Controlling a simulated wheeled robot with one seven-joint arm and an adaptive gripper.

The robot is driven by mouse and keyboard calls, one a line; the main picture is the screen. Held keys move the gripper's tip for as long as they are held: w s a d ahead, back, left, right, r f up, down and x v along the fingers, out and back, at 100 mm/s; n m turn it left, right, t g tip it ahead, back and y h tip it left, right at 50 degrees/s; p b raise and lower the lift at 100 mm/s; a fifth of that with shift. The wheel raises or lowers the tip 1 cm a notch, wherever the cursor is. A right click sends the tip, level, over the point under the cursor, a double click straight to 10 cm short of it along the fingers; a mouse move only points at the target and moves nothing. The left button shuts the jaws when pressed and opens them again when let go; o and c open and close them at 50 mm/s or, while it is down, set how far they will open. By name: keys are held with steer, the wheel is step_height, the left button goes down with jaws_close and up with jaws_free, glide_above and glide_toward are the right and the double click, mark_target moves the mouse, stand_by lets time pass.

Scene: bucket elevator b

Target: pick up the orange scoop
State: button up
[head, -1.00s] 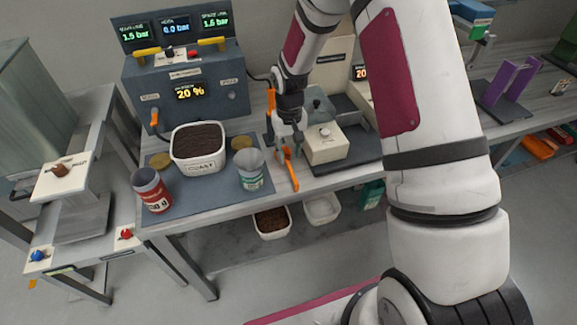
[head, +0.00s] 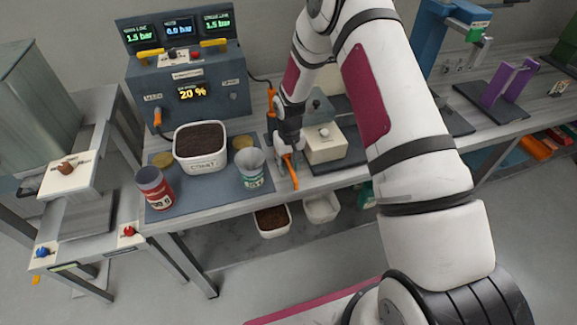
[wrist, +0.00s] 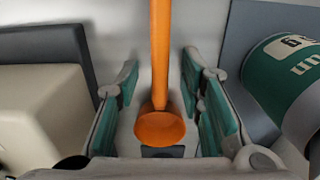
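The orange scoop (head: 289,172) lies on the bench between the green-labelled cup and the beige device, partly hidden by my gripper in the head view. In the wrist view the scoop (wrist: 160,60) shows as an orange shaft with a round orange end close to the camera. My gripper (head: 287,158) is down over the scoop. In the wrist view my gripper (wrist: 161,78) is open, with one green-padded finger on each side of the scoop and a visible gap on both sides.
The green-labelled cup (head: 251,170) stands close on one side, and the beige device (head: 324,143) close on the other. A white tub of dark grounds (head: 201,163) and a red-labelled cup (head: 155,190) stand on the mat. Two bins (head: 272,221) (head: 321,208) sit below the bench.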

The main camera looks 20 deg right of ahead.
mark_target(289, 165)
steer(key=shift+c, duration=0.6)
jaws_close()
steer(key=shift+r, duration=0.1)
steer(key=shift+r, duration=0.8)
steer(key=shift+s+r+b, duration=0.2)
steer(key=shift+r+b, duration=0.3)
steer(key=shift+r, duration=0.45)
steer(key=s+a+r, duration=0.1)
steer(key=s+a, duration=0.1)
steer(key=s, duration=1.3)
steer(key=shift+s+r, duration=0.15)
steer(key=shift+s, duration=0.1)
